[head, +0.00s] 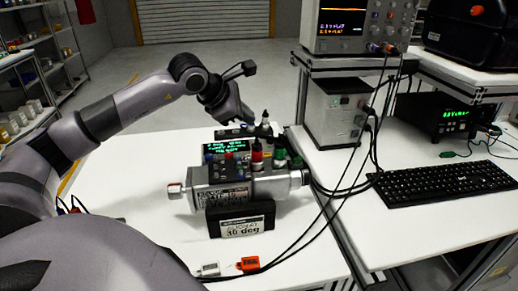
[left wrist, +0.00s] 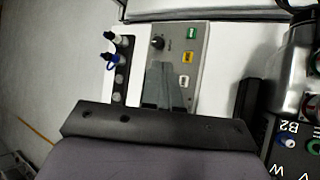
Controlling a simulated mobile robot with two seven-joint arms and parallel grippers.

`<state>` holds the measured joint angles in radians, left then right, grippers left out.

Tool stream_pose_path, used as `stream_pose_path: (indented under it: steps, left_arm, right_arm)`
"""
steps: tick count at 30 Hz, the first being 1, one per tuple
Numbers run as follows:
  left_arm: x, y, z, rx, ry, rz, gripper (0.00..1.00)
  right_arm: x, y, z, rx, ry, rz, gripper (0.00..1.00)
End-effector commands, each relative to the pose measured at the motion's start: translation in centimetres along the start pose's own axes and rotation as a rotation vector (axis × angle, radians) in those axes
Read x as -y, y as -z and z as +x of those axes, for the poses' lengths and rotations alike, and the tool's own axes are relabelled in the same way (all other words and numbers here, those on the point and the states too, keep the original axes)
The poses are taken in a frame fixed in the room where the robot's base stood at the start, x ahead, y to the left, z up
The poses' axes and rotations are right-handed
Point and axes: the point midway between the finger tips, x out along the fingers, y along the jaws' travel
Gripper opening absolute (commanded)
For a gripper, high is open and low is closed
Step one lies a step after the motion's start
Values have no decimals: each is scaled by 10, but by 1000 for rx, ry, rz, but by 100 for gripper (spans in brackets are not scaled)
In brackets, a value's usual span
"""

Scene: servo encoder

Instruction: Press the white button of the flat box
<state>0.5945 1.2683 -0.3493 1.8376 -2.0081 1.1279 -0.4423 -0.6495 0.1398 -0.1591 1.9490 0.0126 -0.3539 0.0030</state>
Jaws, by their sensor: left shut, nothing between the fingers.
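The flat box (left wrist: 187,58) is a grey panel at the top middle of the left wrist view. It has a dark knob (left wrist: 157,43) and a column of green (left wrist: 191,33), yellow (left wrist: 188,57) and white (left wrist: 184,82) buttons. The white button is the lowest visible one, just right of my left gripper's fingers (left wrist: 163,70). The fingers are together and empty, covering part of the box; contact cannot be told. In the head view my left gripper (head: 263,130) is behind the silver servo unit, and the box is largely hidden there. My right gripper is not in view.
The silver servo unit (head: 207,199) with a display and coloured plugs stands on the white table (head: 160,235). A black "30 deg" block (head: 241,219) is in front of it. Cables run right towards a bench with a keyboard (head: 445,183). The table's left part is clear.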

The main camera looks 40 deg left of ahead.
Motion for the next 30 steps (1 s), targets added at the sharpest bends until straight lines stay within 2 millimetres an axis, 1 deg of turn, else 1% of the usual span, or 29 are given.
stream_pose_path:
  steps: [17,23,30]
  left_arm:
    - [1,1,2,0,0,0,0]
    - [9,9,12,-1,1,0,0]
    - [26,25,34,0,1,0,0]
  right_arm:
    - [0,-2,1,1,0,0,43]
    - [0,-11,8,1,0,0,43]
    - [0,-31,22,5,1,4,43]
